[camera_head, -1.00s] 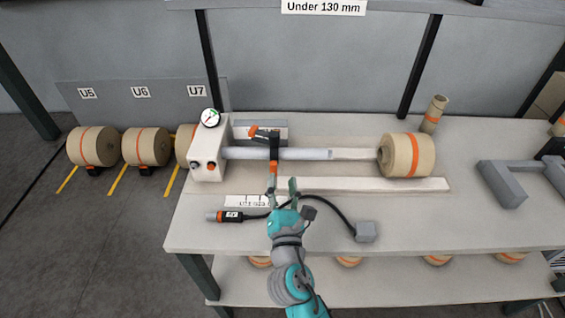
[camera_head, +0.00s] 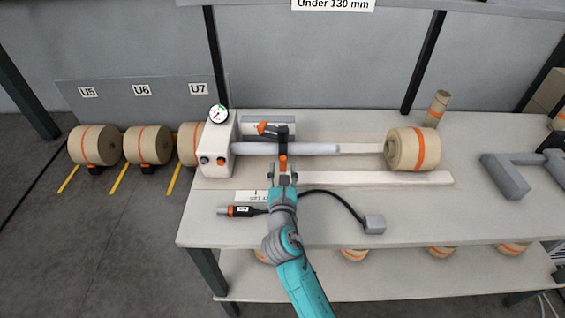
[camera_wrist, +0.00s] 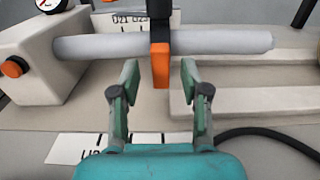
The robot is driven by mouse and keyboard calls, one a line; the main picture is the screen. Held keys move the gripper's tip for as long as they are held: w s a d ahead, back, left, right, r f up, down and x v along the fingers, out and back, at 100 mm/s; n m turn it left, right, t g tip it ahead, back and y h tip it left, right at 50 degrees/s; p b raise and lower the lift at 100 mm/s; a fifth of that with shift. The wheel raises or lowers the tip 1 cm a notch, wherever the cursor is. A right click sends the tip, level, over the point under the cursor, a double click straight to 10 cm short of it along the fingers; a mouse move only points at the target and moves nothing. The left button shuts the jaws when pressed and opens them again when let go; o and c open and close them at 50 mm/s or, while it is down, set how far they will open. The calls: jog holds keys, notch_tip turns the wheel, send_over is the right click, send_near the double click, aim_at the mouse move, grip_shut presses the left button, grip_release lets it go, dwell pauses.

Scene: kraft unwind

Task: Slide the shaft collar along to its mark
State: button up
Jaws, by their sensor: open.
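The shaft collar (camera_head: 282,148) is a dark band with an orange lower part, and it sits around the grey shaft (camera_head: 312,149). In the wrist view the collar (camera_wrist: 160,50) crosses the shaft (camera_wrist: 222,42), its orange end hanging below it. My gripper (camera_head: 283,172) is open in front of the collar. In the wrist view the two fingertips of my gripper (camera_wrist: 159,72) stand on either side of the orange end, with gaps showing. A white label (camera_wrist: 118,147) with black tick lines lies below; its print is partly hidden by my gripper. Another marked plate (camera_wrist: 130,20) lies behind the shaft.
A white block (camera_head: 218,150) with buttons and a gauge (camera_head: 219,112) holds the shaft's left end. A kraft roll (camera_head: 413,149) stands right. A pale rail (camera_head: 375,178) runs in front of the shaft. A handheld device (camera_head: 238,211) and its black cable lie near my gripper.

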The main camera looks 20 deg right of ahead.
aim_at(283, 165)
jog(key=shift+x, duration=1.65)
grip_shut()
